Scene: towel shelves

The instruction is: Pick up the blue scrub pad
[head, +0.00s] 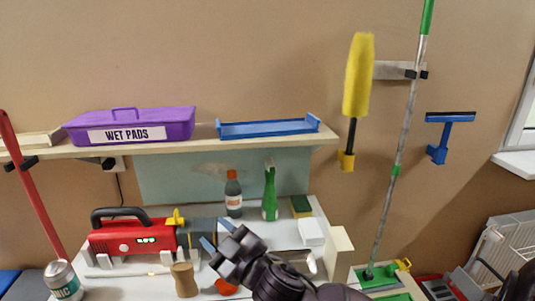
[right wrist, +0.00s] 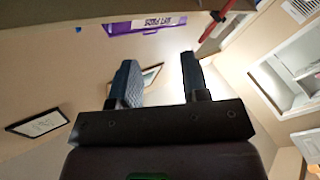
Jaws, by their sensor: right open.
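My right gripper (head: 216,235) reaches in from the bottom of the head view, open, with its blue fingers pointing up and left. A dark blue-grey block (head: 203,224) stands just behind the fingertips, beside the red machine; I cannot tell whether it is the blue scrub pad. No other scrub pad shows clearly as blue. A green and yellow sponge (head: 301,206) lies at the back right of the table. In the right wrist view the two fingers (right wrist: 158,80) are apart with nothing between them. My left gripper is not in view.
The shelf (head: 205,141) above carries a purple WET PADS box (head: 135,125) and a blue tray (head: 268,127).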

